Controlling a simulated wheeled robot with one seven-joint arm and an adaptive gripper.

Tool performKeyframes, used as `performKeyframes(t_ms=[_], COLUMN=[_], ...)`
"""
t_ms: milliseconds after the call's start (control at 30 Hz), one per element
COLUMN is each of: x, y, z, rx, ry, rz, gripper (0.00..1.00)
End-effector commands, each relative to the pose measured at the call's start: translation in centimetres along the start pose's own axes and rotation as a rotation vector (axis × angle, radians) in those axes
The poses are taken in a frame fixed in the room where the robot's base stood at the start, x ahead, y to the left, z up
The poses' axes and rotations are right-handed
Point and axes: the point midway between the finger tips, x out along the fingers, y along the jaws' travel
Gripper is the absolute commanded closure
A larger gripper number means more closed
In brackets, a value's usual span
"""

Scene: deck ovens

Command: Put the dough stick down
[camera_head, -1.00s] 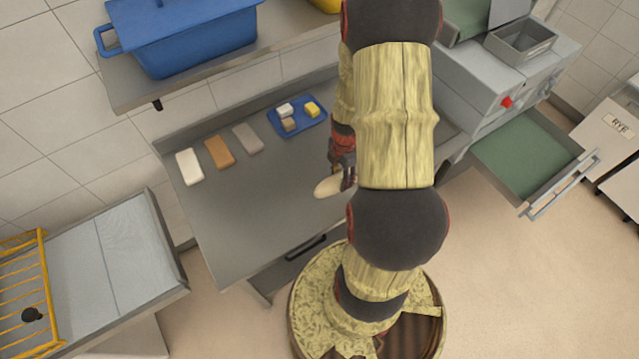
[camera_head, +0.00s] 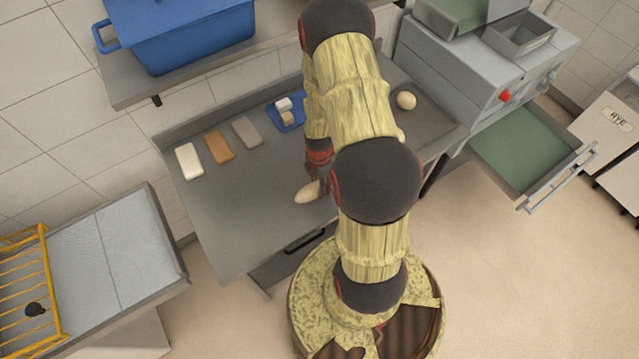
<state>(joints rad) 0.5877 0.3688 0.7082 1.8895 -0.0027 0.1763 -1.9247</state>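The dough stick (camera_head: 306,193) is a pale beige, rounded piece at my gripper (camera_head: 319,188), over the front middle of the grey worktop (camera_head: 240,225). Only its left end shows; the rest is hidden behind the gripper and arm. It has moved along with the gripper, so the gripper appears shut on it, though the fingertips are mostly hidden. I cannot tell whether the stick touches the worktop.
White (camera_head: 189,161), orange-brown (camera_head: 219,146) and grey (camera_head: 247,131) blocks lie at the back left. A blue tray (camera_head: 291,124) with small blocks is partly behind my arm. A dough ball (camera_head: 406,100) lies right. An open green-lined drawer (camera_head: 520,150) juts out right. The worktop's left front is clear.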

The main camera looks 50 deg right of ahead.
Motion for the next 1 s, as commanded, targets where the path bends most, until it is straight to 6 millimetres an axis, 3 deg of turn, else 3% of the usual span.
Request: performKeyframes(t_ms=[233, 267, 567, 1000], x=[0.3, 0.3, 0.2, -0.7], y=[0.0, 0.0, 0.0, 0.1], z=[0.0, 0.0, 0.0, 0.1], rx=[0.0, 0.0, 0.0, 0.0], ry=[0.0, 0.0, 0.0, -0.001], rz=[0.0, 0.0, 0.0, 0.003], gripper=[0.89, 0.58, 0.41, 0.41])
